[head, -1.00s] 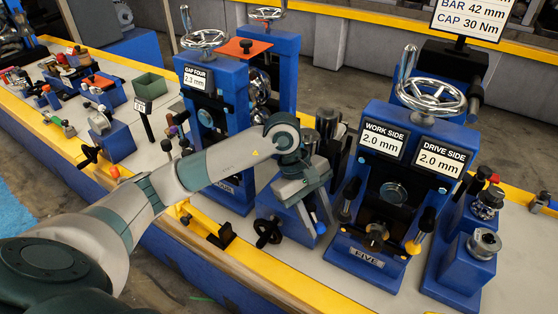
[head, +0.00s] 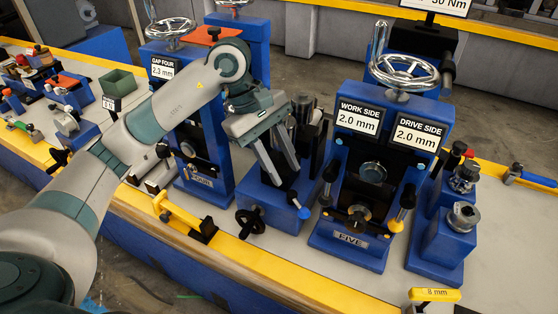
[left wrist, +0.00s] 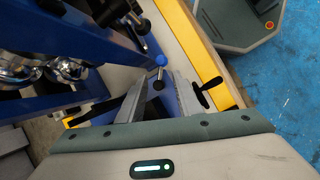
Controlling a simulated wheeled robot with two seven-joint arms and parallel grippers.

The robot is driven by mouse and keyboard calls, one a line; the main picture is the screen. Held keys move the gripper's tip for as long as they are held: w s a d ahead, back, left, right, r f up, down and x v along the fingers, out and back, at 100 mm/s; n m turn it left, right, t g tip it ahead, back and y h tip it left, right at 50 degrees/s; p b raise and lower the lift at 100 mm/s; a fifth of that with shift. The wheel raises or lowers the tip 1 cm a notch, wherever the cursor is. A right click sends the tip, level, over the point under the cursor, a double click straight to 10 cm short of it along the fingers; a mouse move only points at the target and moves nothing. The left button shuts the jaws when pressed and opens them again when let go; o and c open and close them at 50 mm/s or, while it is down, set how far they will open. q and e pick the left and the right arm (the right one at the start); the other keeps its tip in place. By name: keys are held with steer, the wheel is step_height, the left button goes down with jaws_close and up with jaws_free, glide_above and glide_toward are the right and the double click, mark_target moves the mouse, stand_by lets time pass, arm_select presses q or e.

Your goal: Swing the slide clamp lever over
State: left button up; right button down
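The blue slide unit (head: 262,198) stands left of the FIVE stand, with a black handwheel (head: 250,221) at its front. My left gripper (head: 284,178) points down just above it, fingers apart. In the left wrist view a short metal lever with a blue ball knob (left wrist: 159,60) shows in line with the gap between the fingertips of that gripper (left wrist: 160,78). No contact between fingers and lever is visible. In the head view a blue knob (head: 304,213) shows at the unit's right edge; I cannot tell whether it is the same one. My right gripper is out of view.
The FIVE stand (head: 350,242) with its chrome handwheel (head: 404,71) rises close on the right. The GAP FOUR stand (head: 205,150) is behind my left arm. Dark cylinders (head: 303,108) stand behind the gripper. A yellow 8 mm piece (head: 435,294) is at the lower right.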

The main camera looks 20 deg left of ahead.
arm_select(q)
steer(key=shift+a+r, duration=0.3)
steer(key=shift+r, duration=0.35)
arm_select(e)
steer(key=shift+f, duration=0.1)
arm_select(q)
steer(key=shift+c, duration=0.3)
